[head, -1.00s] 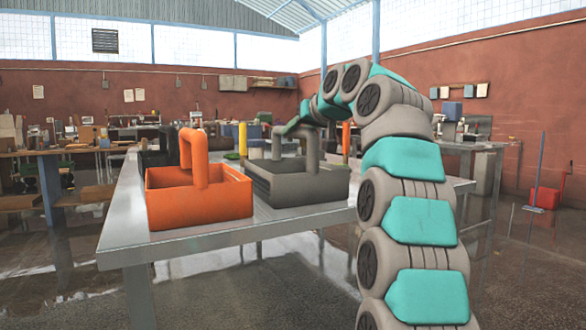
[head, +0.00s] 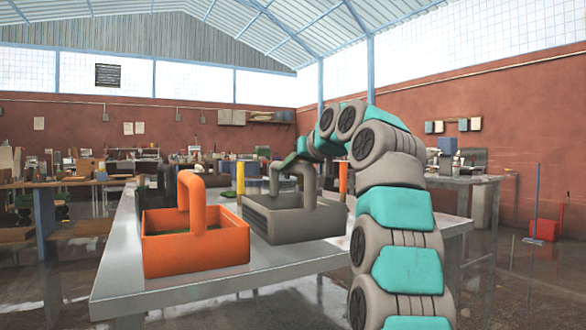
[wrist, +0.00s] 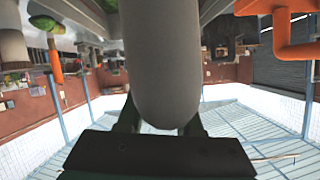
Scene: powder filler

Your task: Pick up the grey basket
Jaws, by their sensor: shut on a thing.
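The grey basket (head: 292,226) is right of the middle in the head view, upright, with a tall arched handle. My gripper (head: 291,160) is at the top of that handle and shut on it. In the wrist view the grey handle (wrist: 160,70) fills the middle, between the fingers of my gripper (wrist: 160,122). I cannot tell clearly whether the basket's base touches the table (head: 130,290).
An orange basket (head: 196,248) stands close to the left of the grey one, near the table's front edge. Behind are a yellow post (head: 240,178) and an orange post (head: 343,180). A dark object (head: 166,180) stands behind the orange basket.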

